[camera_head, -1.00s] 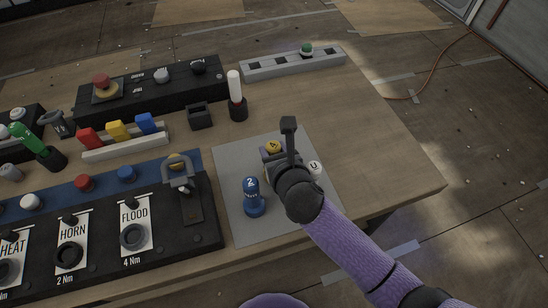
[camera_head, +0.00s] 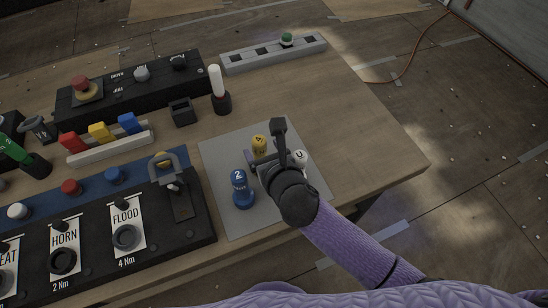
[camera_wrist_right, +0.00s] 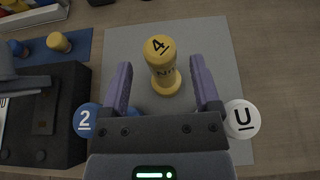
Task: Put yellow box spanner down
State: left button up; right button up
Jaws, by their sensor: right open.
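The yellow box spanner (camera_head: 259,144), marked 4, stands upright on the grey mat (camera_head: 222,152). In the right wrist view the yellow spanner (camera_wrist_right: 164,68) stands between and just beyond the fingertips of my right gripper (camera_wrist_right: 161,75). That gripper is open, with a gap on both sides of the spanner. In the head view the right gripper (camera_head: 263,160) is low over the mat and partly hides the spanner's lower part. My left gripper is not in view.
A blue spanner (camera_head: 241,188) marked 2 stands left of my right gripper. A white one (camera_head: 299,158) marked U stands to its right. The black panel (camera_head: 203,222) with FLOOD and HORN labels lies left of the mat. Bare tabletop (camera_head: 365,140) is free at right.

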jog(key=p+v, duration=0.2)
jog(key=v, duration=0.7)
